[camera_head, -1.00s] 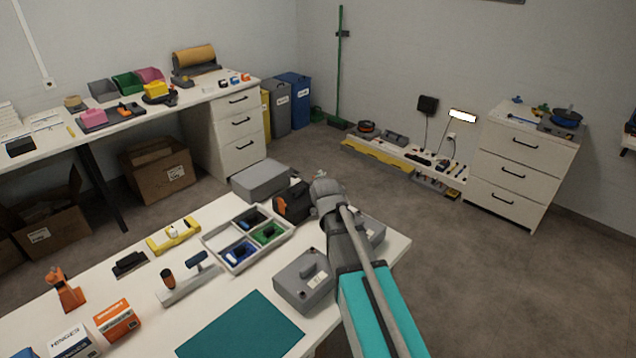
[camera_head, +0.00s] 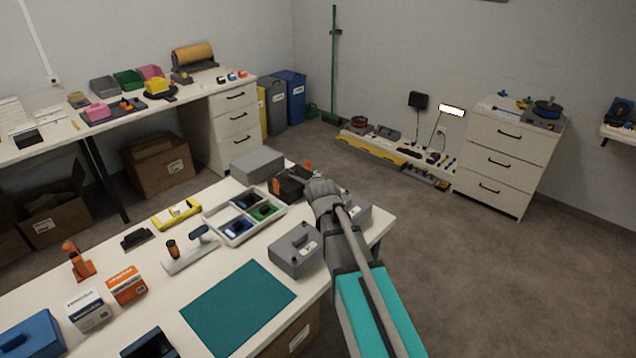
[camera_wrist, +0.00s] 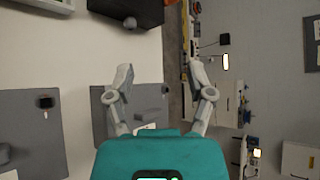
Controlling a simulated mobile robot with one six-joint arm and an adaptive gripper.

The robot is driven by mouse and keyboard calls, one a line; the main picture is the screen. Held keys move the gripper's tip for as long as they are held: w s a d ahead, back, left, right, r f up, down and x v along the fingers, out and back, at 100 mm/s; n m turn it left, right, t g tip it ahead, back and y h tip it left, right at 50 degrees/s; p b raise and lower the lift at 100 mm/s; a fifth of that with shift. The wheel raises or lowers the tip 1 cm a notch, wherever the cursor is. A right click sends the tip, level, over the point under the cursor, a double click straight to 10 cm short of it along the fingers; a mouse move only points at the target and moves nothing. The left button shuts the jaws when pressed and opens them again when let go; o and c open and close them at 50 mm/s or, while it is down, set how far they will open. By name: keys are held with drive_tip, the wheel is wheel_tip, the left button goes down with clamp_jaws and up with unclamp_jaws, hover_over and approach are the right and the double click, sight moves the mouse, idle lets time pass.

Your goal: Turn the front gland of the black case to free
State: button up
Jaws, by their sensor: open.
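The black case (camera_head: 289,190) stands near the far right edge of the white table, with orange parts at its sides. My wrist partly hides it in the head view. In the wrist view the black case (camera_wrist: 112,9) is at the top, cut off by the frame. A round grey gland (camera_wrist: 130,23) sticks out of its near side. My gripper (camera_wrist: 161,73) is open and empty, its two fingers spread below and to the right of the gland, apart from it. How the gland is turned is too small to tell.
Grey boxes (camera_head: 296,250) lie close to my arm, and another grey box (camera_head: 257,165) stands beyond. A divided tray (camera_head: 212,221) with blue and green pieces is left of the case. A teal mat (camera_head: 238,306) lies bare at the front. Floor is free to the right.

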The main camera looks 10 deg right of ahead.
drive_tip(key=s+f+n+g, duration=0.2)
drive_tip(key=s+n, duration=0.2)
drive_tip(key=s+f+n+g, duration=0.2)
drive_tip(key=s+f+n, duration=0.1)
drive_tip(key=s+n, duration=0.1)
drive_tip(key=s+d+f+n+g, duration=0.1)
drive_tip(key=s+f+n+g, duration=0.1)
drive_tip(key=s+n, duration=0.2)
drive_tip(key=shift+s+d+f, duration=0.1)
drive_tip(key=shift+s+f, duration=0.2)
drive_tip(key=shift+s, duration=0.3)
drive_tip(key=s+f+n+g, duration=0.3)
drive_tip(key=s+n+g, duration=0.3)
drive_tip(key=s+n, duration=0.65)
drive_tip(key=s+f+b, duration=0.3)
drive_tip(key=f+b, duration=0.7)
drive_tip(key=shift+s+d+g, duration=0.15)
drive_tip(key=shift+s+g, duration=0.15)
drive_tip(key=shift+g, duration=0.1)
